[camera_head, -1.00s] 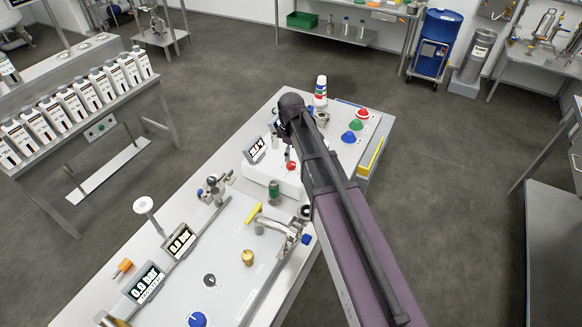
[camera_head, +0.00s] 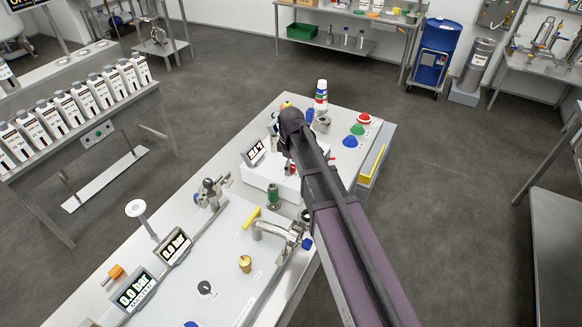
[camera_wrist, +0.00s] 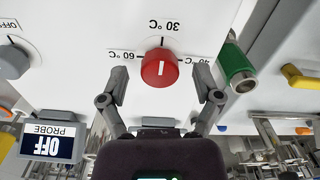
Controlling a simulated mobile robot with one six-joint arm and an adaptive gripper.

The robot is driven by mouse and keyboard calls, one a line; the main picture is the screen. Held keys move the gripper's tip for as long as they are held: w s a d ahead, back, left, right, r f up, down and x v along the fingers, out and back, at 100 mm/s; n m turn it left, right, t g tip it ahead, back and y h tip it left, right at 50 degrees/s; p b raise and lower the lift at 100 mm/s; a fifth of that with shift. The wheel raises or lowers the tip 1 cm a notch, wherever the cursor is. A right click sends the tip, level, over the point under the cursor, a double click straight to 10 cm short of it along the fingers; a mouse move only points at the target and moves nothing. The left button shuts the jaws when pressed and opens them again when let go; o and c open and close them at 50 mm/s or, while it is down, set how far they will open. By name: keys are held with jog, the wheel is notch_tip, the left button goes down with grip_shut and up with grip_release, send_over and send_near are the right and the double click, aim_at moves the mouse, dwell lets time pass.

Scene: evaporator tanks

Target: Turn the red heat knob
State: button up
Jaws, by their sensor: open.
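The red heat knob (camera_wrist: 160,68) is on a white panel in the wrist view. It is round, with a white mark on its face, and sits among the printed labels 30 °C, 40 and 60 °C. My gripper (camera_wrist: 161,78) is open, with one finger on each side of the knob and a visible gap to it on both sides. How far the fingertips are from the panel cannot be told. In the head view, a bit of the red knob (camera_head: 291,169) shows beside my arm, which hides most of the gripper.
A green cylinder (camera_wrist: 237,68) is close to the right finger. A grey knob (camera_wrist: 14,62) marked OFF and a PROBE display (camera_wrist: 48,145) reading OFF are on the left. A tap (camera_head: 275,231) and pressure displays (camera_head: 138,290) share the bench. Red, green and blue buttons stand beyond my arm.

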grip_shut()
jog(key=shift+m, duration=0.3)
